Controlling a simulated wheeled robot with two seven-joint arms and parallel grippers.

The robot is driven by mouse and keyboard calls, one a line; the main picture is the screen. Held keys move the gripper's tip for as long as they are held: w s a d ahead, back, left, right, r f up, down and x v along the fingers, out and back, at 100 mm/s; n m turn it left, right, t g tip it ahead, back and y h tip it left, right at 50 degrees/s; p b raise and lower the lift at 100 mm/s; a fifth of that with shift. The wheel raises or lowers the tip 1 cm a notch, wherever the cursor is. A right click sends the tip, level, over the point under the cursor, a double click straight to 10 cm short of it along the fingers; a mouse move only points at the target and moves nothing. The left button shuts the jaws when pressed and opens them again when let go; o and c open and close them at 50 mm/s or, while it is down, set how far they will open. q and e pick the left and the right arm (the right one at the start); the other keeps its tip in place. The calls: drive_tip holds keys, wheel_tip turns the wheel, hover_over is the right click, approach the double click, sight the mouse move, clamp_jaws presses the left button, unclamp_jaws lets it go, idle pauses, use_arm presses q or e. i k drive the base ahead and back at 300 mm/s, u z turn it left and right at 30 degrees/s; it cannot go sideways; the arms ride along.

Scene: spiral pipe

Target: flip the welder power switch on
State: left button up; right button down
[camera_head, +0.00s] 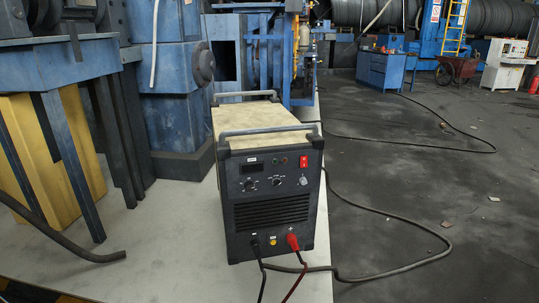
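The welder (270,200) is a box with a black front panel, a worn cream top and grey handle bars. It stands upright on a pale platform in the middle of the head view, its front towards me. The red power switch (304,162) is at the upper right of the front panel; its on or off position is too small to tell. Knobs, a small dark display and vents share the panel. A black plug and a red plug (292,241) sit at the bottom with cables running down. Neither of my grippers is in view.
Blue steel machinery (172,95) with a yellow block (50,155) stands left of the welder. A dark bent rod (75,248) reaches over the platform at lower left. A black cable (420,222) loops over the dark floor at right. The platform (175,240) left of the welder is clear.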

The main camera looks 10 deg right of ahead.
sight(303, 161)
drive_tip(key=u, duration=0.05)
drive_tip(key=i, duration=1.45)
drive_tip(key=z, duration=0.2)
